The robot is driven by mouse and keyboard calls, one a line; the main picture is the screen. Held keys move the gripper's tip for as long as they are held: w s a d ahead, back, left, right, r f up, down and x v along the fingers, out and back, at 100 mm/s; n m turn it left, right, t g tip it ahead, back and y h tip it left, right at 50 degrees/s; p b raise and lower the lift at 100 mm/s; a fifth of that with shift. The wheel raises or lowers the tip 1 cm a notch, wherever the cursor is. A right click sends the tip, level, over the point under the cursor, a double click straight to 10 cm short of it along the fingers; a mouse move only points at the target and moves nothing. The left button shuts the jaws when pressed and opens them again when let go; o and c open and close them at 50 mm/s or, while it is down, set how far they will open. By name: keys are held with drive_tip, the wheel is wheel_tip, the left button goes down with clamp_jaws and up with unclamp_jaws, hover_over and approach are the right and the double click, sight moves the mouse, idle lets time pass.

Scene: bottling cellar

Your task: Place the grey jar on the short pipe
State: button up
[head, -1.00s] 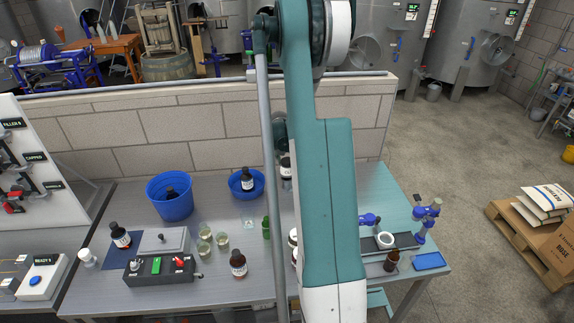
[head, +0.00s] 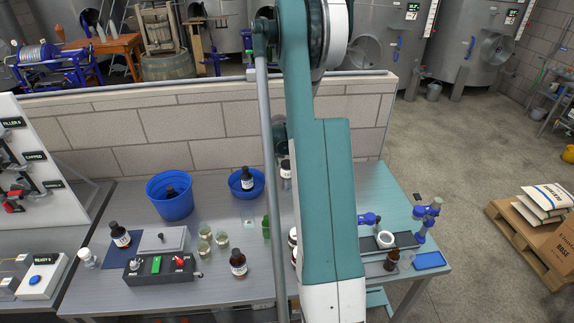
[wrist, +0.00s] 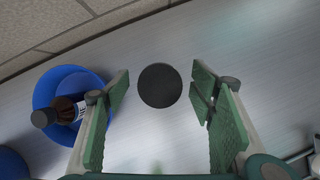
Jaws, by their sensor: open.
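My gripper (wrist: 160,92) is open in the wrist view, with one green-padded finger on each side of a dark round top (wrist: 160,85). The fingers do not touch it. This round top is seen from straight above, so its sides are hidden; it may be the lid of the grey jar. In the head view a dark-topped container with a pale label (head: 286,173) stands right of the small blue bowl, partly hidden by my arm. A short white ring-shaped piece (head: 386,240), possibly the short pipe, sits on a dark tray at the right; I cannot tell for sure.
The small blue bowl (wrist: 43,91) holding a brown bottle (wrist: 63,110) is close to my left finger. A brick wall (head: 220,130) backs the table.

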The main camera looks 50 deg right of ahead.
drive_tip(key=shift+r, duration=0.2)
drive_tip(key=v, duration=1.2)
idle(0.4)
idle(0.6)
drive_tip(key=a+r+m+t, duration=0.1)
drive_tip(key=a+r+m, duration=0.3)
drive_tip(key=a, duration=0.7)
drive_tip(key=a+r+m+t+y, duration=0.1)
drive_tip(key=a+r+m, duration=0.2)
drive_tip(key=a+r, duration=0.6)
drive_tip(key=a+r+m+t, duration=0.1)
drive_tip(key=a+r+m, duration=0.2)
drive_tip(key=a, duration=1)
drive_tip(key=s+a+m+t+y, duration=0.1)
drive_tip(key=s+a+m, duration=0.5)
drive_tip(key=a, duration=0.8)
drive_tip(key=s+a+m+t+y, duration=0.1)
drive_tip(key=s+a+m, duration=0.5)
drive_tip(key=s+a, duration=0.6)
drive_tip(key=shift+s+a+r+m+y, duration=0.35)
drive_tip(key=shift+a+y, duration=0.25)
drive_tip(key=shift+a, duration=0.6)
